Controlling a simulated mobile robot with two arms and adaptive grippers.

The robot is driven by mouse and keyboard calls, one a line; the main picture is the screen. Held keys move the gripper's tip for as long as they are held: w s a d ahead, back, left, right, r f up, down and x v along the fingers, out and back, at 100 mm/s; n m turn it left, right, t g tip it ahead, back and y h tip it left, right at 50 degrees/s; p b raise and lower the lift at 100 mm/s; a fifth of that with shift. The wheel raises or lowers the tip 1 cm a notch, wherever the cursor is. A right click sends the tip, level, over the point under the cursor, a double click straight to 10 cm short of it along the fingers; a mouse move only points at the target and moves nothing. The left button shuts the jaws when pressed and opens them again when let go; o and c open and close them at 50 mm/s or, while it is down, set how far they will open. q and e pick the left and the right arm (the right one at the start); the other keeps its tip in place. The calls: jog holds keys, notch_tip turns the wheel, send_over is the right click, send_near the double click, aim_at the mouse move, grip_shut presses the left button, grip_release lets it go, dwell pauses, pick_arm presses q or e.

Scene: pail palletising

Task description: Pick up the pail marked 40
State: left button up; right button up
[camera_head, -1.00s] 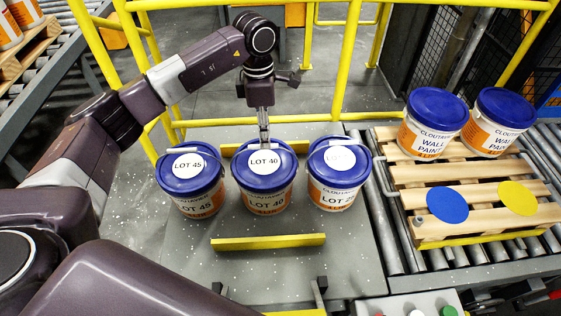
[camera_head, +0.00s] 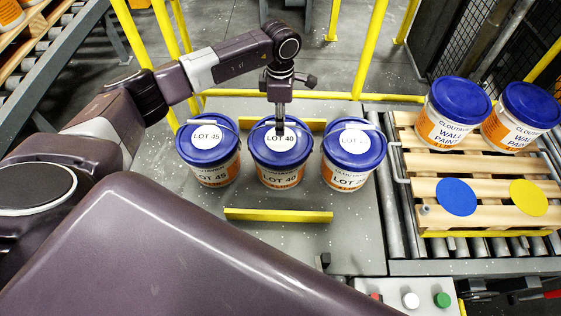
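The pail marked LOT 40 (camera_head: 281,174) stands upright in the middle of a row of three on a grey table. It is white and orange with a blue lid and a round white label. My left gripper (camera_head: 280,130) points down from above, its tips at the far part of that lid, over the label's edge. I see it edge-on, so its opening and any hold on the handle are unclear. The LOT 45 pail (camera_head: 213,174) stands to the left, and a third pail (camera_head: 350,178), its number partly unreadable, stands to the right. My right gripper is not visible.
A wooden pallet (camera_head: 470,189) on rollers at the right carries two wall paint pails (camera_head: 449,137) (camera_head: 508,138) at its back. A blue disc (camera_head: 457,197) and a yellow disc (camera_head: 528,198) mark its front. A yellow bar (camera_head: 278,215) lies before the row. Yellow rails (camera_head: 370,50) stand behind.

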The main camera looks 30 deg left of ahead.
pick_arm(q)
jog(key=shift+c, duration=0.4)
grip_shut()
jog(key=shift+w+r, duration=0.2)
jog(key=shift+r, duration=0.1)
